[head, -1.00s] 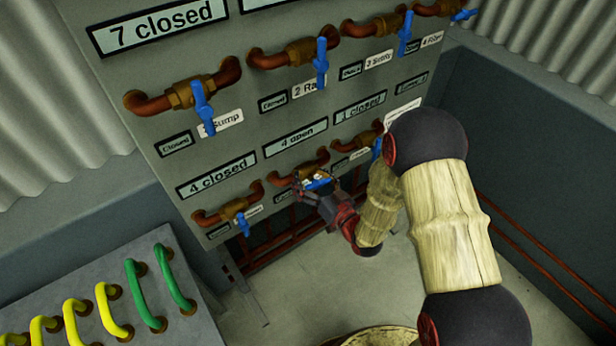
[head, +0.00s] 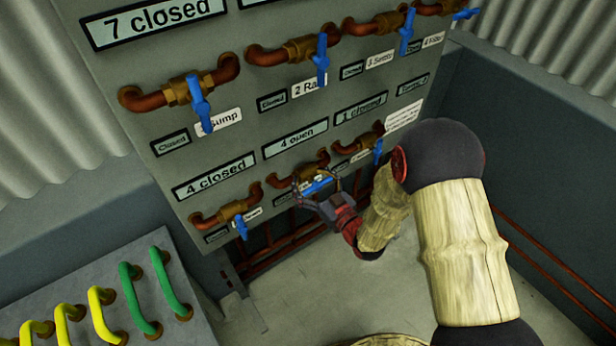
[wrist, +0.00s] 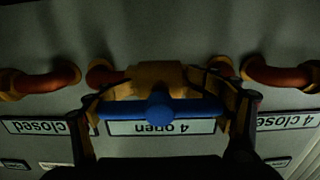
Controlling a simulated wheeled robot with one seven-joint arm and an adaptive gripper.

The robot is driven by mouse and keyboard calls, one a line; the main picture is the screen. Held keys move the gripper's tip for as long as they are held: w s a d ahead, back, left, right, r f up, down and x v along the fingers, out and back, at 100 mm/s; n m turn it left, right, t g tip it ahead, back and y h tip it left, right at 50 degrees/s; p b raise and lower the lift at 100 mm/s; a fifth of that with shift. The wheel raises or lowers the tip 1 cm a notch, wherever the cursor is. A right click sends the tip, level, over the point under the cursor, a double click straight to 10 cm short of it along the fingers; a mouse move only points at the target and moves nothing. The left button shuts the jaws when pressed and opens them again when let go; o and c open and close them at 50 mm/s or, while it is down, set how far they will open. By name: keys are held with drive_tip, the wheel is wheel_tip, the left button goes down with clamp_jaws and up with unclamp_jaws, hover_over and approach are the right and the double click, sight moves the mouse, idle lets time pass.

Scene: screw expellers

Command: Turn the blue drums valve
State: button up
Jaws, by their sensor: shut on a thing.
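The valve in the middle of the panel's lower row has a blue handle (head: 319,187) on a brass body (head: 309,171). It sits below a display (head: 295,140) reading "4 open". My gripper (head: 316,189) is at this valve, with its fingers on either side and shut on the handle. In the wrist view the handle (wrist: 160,110) lies crosswise between the two dark fingers, with the brass body (wrist: 158,78) behind it. The valve's name label is hidden or too small to read.
Neighbouring valves with blue handles stand close on the left (head: 240,225) and right (head: 378,150) of the lower row. More valves (head: 198,100) line the row above. A box with green and yellow handles (head: 140,298) stands at lower left. Floor (head: 300,290) below the panel is clear.

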drive_tip(key=o, duration=1.2)
drive_tip(key=shift+o, duration=0.5)
drive_tip(key=shift+s, duration=0.1)
drive_tip(key=v, duration=1.2)
drive_tip(key=v, duration=0.8)
